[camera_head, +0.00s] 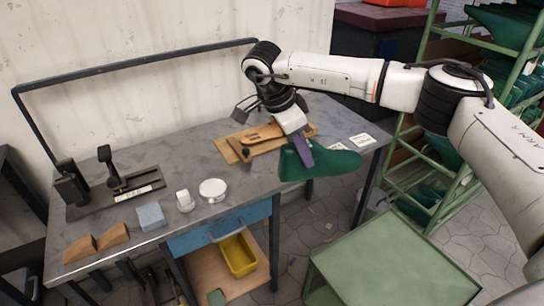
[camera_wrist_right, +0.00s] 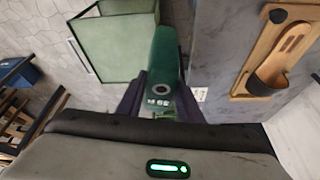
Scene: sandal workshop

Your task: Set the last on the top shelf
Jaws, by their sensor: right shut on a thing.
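The last (camera_head: 325,164) is a dark green foot-shaped block. My right gripper (camera_head: 303,150) is shut on its heel end and holds it in the air at the front right edge of the workbench, toe pointing right. In the right wrist view the last (camera_wrist_right: 165,65) stands between the two dark fingers (camera_wrist_right: 160,95), with a round hole and white markings on its near end. A green shelf rack (camera_head: 432,150) stands at the right, with several green lasts on its tiers; its top is cut off by the picture edge. My left gripper is not in view.
The grey workbench (camera_head: 170,215) carries a sandal on a wooden board (camera_head: 240,150), a white round dish (camera_head: 212,188), a blue block (camera_head: 151,217) and tan wedges (camera_head: 112,236). A green cabinet (camera_head: 390,265) stands on the floor before the rack. A yellow bin (camera_head: 238,254) sits under the bench.

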